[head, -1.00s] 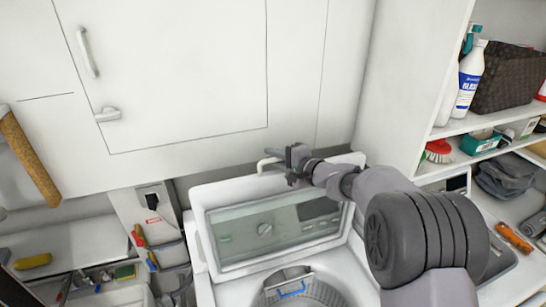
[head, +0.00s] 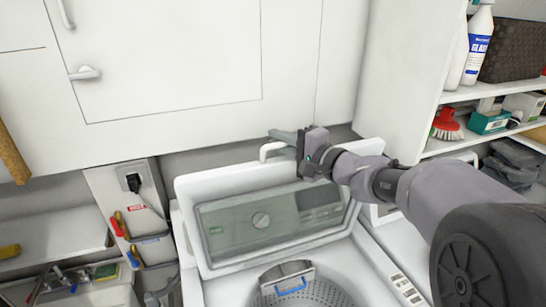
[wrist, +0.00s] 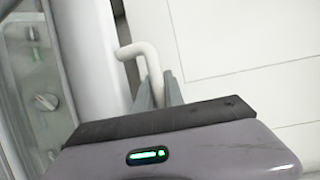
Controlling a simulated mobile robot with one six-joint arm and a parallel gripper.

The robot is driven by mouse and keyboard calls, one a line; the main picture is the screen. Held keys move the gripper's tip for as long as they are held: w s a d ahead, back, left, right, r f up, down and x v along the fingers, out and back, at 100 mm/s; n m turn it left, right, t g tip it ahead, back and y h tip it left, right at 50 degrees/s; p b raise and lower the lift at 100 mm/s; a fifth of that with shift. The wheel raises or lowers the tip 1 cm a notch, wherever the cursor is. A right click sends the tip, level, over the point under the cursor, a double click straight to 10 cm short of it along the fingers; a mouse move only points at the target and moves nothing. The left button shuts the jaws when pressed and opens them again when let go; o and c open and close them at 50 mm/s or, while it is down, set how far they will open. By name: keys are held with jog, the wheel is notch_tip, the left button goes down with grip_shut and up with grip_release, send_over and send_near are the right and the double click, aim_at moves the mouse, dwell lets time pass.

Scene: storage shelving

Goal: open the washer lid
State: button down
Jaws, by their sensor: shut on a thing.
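The washer lid (head: 226,181) has a white frame around a clear window and stands raised, tilted back toward the cabinet wall. The white hooked handle (head: 268,149) sticks up at its top edge; it also shows in the wrist view (wrist: 140,54). My gripper (head: 285,138) is at the handle, above the top edge of the lid. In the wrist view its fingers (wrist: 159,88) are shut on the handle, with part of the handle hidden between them. The washer's drum opening (head: 310,292) is uncovered below.
White cabinet doors (head: 190,60) stand close behind the lid. Shelves with bottles (head: 478,45) and a red brush (head: 446,122) are on the right. A narrow panel with a plug (head: 133,182) and tools is on the left.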

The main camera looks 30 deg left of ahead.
jog(key=shift+s+d+b, duration=0.3)
jog(key=shift+s+d, duration=0.05)
jog(key=shift+d, duration=0.1)
jog(key=c, duration=1.7)
grip_release()
jog(key=b+v, duration=0.1)
jog(key=v, duration=1.6)
jog(key=shift+d+f, duration=0.15)
jog(key=shift+d, duration=0.05)
